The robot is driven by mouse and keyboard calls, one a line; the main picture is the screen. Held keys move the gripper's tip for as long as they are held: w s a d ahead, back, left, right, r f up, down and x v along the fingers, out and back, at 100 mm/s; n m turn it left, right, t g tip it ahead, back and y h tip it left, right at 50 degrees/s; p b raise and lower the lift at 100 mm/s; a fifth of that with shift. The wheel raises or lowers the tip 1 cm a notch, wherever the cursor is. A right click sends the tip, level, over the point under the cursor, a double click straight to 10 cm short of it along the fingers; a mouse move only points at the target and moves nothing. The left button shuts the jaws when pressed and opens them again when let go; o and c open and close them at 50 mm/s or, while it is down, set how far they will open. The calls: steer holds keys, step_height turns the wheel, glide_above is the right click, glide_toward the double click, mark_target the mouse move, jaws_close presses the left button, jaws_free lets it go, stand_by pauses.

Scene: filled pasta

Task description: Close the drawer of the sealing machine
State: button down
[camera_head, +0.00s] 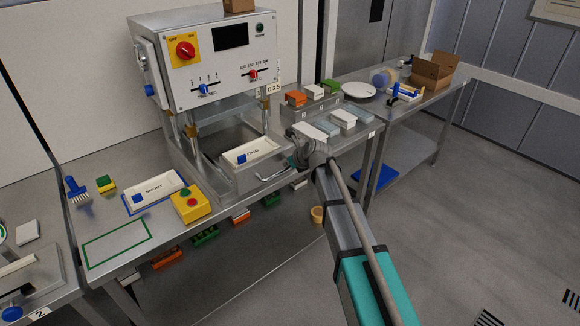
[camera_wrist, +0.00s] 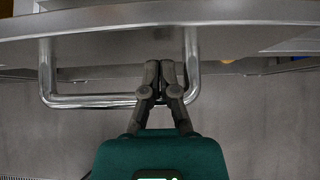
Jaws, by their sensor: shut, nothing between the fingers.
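The sealing machine (camera_head: 205,60) stands on the steel table with its control panel facing out. Its steel drawer (camera_head: 262,178) is pulled out at the front and holds a white tray (camera_head: 248,152) with a blue block. The drawer's bar handle (camera_head: 274,176) is on its front; in the wrist view the handle (camera_wrist: 95,101) runs across the picture. My gripper (camera_head: 297,160) is at the right end of the handle in the head view. In the wrist view my gripper (camera_wrist: 165,68) is shut and empty, its fingers overlapping the handle bar. I cannot tell whether they touch it.
A yellow button box (camera_head: 190,205) and a white tray on a blue mat (camera_head: 153,194) lie left of the drawer. Several small packs (camera_head: 343,118) stand to its right. A second table (camera_head: 420,103) is farther right. Open floor lies in front.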

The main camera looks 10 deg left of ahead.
steer(key=shift+w+a+f, duration=0.2)
steer(key=shift+f, duration=0.05)
